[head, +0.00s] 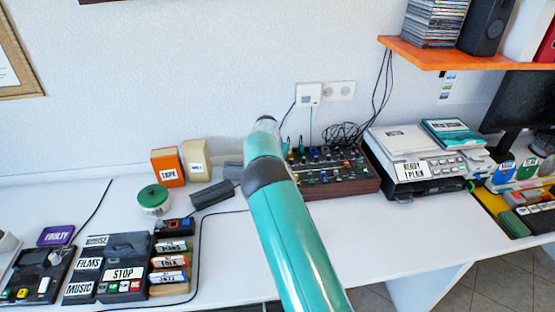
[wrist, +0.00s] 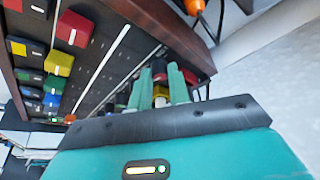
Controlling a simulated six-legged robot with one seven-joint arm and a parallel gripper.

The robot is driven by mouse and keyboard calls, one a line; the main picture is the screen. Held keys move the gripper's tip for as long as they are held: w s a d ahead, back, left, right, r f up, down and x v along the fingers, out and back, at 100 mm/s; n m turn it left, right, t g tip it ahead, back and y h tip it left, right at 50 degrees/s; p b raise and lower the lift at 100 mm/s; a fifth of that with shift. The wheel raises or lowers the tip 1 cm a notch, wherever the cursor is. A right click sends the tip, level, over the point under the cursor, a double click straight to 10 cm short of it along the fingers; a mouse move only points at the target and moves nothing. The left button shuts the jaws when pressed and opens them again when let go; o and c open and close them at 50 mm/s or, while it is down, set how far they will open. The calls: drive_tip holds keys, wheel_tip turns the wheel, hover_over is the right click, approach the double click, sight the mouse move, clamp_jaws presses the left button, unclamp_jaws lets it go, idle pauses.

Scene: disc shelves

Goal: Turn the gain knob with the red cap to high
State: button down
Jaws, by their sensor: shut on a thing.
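The mixer panel (head: 338,166), a dark board with wooden sides and rows of coloured-cap knobs, stands against the wall. In the wrist view the panel (wrist: 100,60) runs up the left side. My gripper (wrist: 159,70) is at the panel, its two green fingers closed around a small knob (wrist: 160,76). That knob looks dark and reddish, with yellow below; its cap is mostly hidden, and I cannot read its setting. Red also shows just beside the right finger. Another red-capped knob (wrist: 75,28) is at upper left. In the head view my arm hides the gripper.
A white printer-like device (head: 415,160) is right of the mixer. Black cables (head: 345,132) lie behind it. Orange and cream boxes (head: 167,168), a green-lidded jar (head: 154,199) and a labelled button console (head: 124,268) are to the left. An orange shelf (head: 470,55) overhangs at upper right.

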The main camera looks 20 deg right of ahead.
drive_tip(key=c, duration=1.3)
unclamp_jaws()
drive_tip(key=v, duration=1.3)
drive_tip(key=shift+a+r, duration=0.1)
drive_tip(key=shift+r, duration=0.3)
drive_tip(key=shift+s+r, duration=0.1)
drive_tip(key=s+a+r+n+t+y, duration=0.1)
drive_tip(key=s+a+r+n+y, duration=0.1)
drive_tip(key=s+r, duration=0.75)
drive_tip(key=s+a+r+n+y, duration=0.1)
drive_tip(key=s+a+r, duration=0.2)
drive_tip(key=s+r, duration=0.7)
drive_tip(key=s+a+f+n, duration=0.1)
drive_tip(key=s+a+n, duration=0.1)
drive_tip(key=s, duration=0.7)
drive_tip(key=s+a+f+n+t, duration=0.1)
drive_tip(key=s+a+f+n, duration=0.1)
drive_tip(key=s, duration=0.7)
drive_tip(key=s+a+f+n, duration=0.2)
drive_tip(key=s+a, duration=0.1)
drive_tip(key=s, duration=0.7)
drive_tip(key=shift+f, duration=0.1)
